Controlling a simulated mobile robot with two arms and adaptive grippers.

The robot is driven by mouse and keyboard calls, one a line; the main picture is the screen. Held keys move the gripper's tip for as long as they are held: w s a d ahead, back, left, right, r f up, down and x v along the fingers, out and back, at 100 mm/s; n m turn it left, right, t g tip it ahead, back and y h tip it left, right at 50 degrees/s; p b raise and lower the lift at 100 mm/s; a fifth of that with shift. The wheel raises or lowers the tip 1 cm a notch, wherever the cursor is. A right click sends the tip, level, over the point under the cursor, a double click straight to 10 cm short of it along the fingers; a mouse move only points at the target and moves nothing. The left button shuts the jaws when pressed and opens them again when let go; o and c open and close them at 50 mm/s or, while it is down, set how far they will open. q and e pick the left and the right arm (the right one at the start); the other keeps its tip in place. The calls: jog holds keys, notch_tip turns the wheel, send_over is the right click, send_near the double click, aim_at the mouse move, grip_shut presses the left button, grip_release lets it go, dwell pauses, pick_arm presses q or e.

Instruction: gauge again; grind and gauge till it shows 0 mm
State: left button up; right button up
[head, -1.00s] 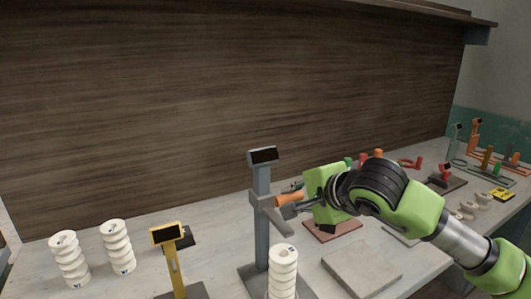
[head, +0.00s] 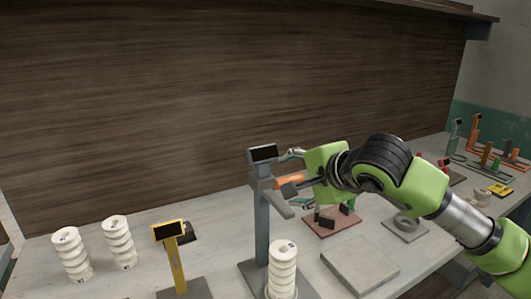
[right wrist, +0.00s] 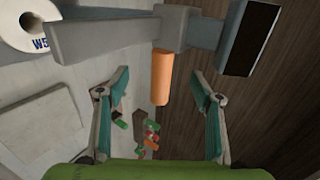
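A grey gauge stand (head: 263,225) with a dark display (head: 263,153) stands mid-bench. No reading is legible on the display. Its sliding arm carries an orange handle (head: 289,181), which also shows in the right wrist view (right wrist: 161,80). A white ribbed piece (head: 283,268) stands upright on the gauge base, below the arm; its top in the right wrist view (right wrist: 28,22) reads "W5". My right gripper (head: 291,169) is open, its fingers spread either side of the handle and apart from it (right wrist: 161,70). My left gripper is not in view.
Two white ribbed pieces (head: 72,256) (head: 118,243) stand at left. A yellow stand (head: 174,262) with a dark display is left of the gauge. A grey slab (head: 360,269), a reddish plate (head: 332,222) and various coloured tools lie at right. A wooden wall (head: 180,100) closes the back.

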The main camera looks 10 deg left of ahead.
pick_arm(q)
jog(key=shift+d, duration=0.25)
pick_arm(e)
jog(key=b+v, duration=0.1)
jog(key=v, duration=0.5)
jog(key=shift+s+d+r, duration=0.15)
jog(key=shift+s+d, duration=0.05)
jog(key=shift+s, duration=0.05)
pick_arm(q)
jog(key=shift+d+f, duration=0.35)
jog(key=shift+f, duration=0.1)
pick_arm(e)
jog(key=shift+s+d+r, duration=0.35)
jog(key=shift+s, duration=0.1)
